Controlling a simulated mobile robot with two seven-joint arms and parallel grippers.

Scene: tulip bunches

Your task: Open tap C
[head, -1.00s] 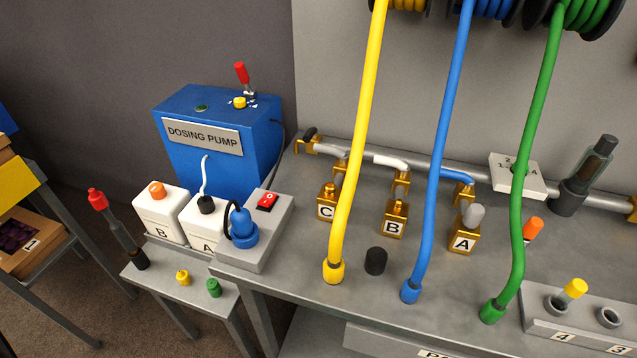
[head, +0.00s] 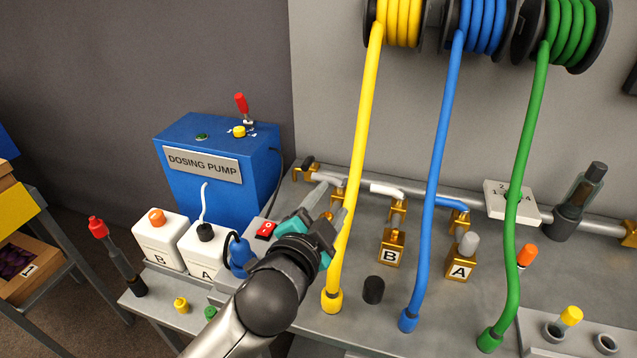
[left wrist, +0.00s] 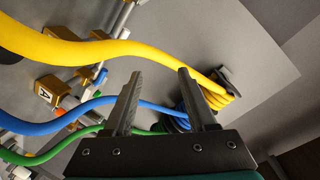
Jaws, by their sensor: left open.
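Tap C (head: 326,216) is a brass tap on the bench by the grey pipe, left of the yellow hose (head: 352,180). My left gripper covers most of it in the head view, and its C label is hidden. My left gripper (head: 333,200) is open, with its fingers over the tap's place; I cannot tell whether they touch it. In the left wrist view the open fingers (left wrist: 160,72) show nothing held between them, and the yellow hose (left wrist: 100,50) passes beyond them. My right gripper is not in view.
Tap B (head: 391,248) and tap A (head: 462,258) stand to the right. The blue hose (head: 433,170) and green hose (head: 518,190) hang further right. A box with a red switch (head: 265,230) and the blue dosing pump (head: 215,160) are at the left.

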